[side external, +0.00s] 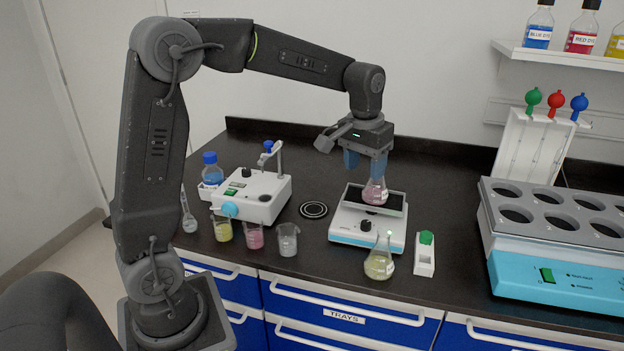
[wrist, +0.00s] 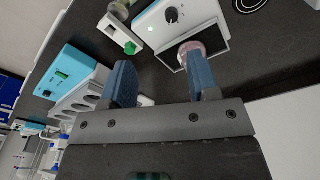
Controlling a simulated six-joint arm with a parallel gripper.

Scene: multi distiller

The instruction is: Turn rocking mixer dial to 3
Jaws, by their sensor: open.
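The rocking mixer (side external: 343,233) is a low white and light-blue device with a dark tray on top. Its black dial (side external: 366,226) is on the front face; the dial also shows in the wrist view (wrist: 171,15). Its number marks are too small to read. A flask with pink liquid (side external: 375,194) stands on the mixer's tray; it also shows in the wrist view (wrist: 188,50), partly behind one finger. My gripper (side external: 364,164) is open above the tray, its blue fingers by the flask's neck. In the wrist view (wrist: 158,60) the gap between the fingers looks empty.
A flask with yellow liquid (side external: 379,262) and a small white device with a green top (side external: 425,254) stand in front of the mixer. Beakers (side external: 254,236) and a white stirrer unit (side external: 262,205) are to the left. A large bath (side external: 555,270) is at right.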

